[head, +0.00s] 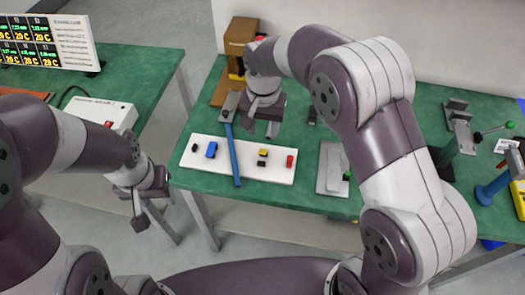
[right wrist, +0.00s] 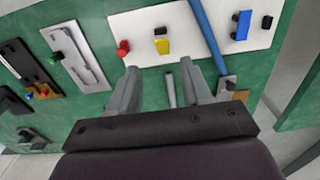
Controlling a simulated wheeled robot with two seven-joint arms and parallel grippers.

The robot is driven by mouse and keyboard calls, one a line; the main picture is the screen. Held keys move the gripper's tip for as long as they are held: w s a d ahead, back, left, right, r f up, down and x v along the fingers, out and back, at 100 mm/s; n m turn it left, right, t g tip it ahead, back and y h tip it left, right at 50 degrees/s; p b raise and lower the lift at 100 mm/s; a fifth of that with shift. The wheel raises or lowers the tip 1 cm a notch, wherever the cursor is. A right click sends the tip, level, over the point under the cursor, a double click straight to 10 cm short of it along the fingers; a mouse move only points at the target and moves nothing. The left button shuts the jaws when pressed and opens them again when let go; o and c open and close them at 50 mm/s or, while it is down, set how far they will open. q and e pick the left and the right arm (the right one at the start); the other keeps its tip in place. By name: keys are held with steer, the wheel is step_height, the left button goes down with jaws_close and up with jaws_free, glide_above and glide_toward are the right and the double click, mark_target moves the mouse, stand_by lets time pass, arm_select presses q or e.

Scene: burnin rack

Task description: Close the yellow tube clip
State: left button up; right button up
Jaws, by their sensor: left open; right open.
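The yellow tube clip (head: 262,162) is a small yellow block with a black part, on a white board (head: 221,170). In the right wrist view the clip (right wrist: 162,47) lies beyond my fingertips, roughly midway between them, with the black part on its far side. I cannot tell from its shape whether it is open or closed. My right gripper (head: 262,126) is open and empty, above the table just behind the board; its two fingers (right wrist: 163,78) show apart in the right wrist view. My left gripper (head: 148,208) is open and empty, low beside the table's left end.
A red knob (head: 290,160) and a blue block (head: 211,150) sit on the same board. A long blue strip (head: 235,165) crosses it between the blue and yellow pieces. A grey metal plate (head: 331,170) lies to the right. A brown box (head: 239,33) stands behind.

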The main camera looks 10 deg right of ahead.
mark_target(262, 152)
step_height(262, 152, down, 9)
steer(key=shift+a+r, duration=0.1)
steer(key=shift+f, duration=0.3)
steer(key=shift+a, duration=0.1)
steer(key=shift+c, duration=0.3)
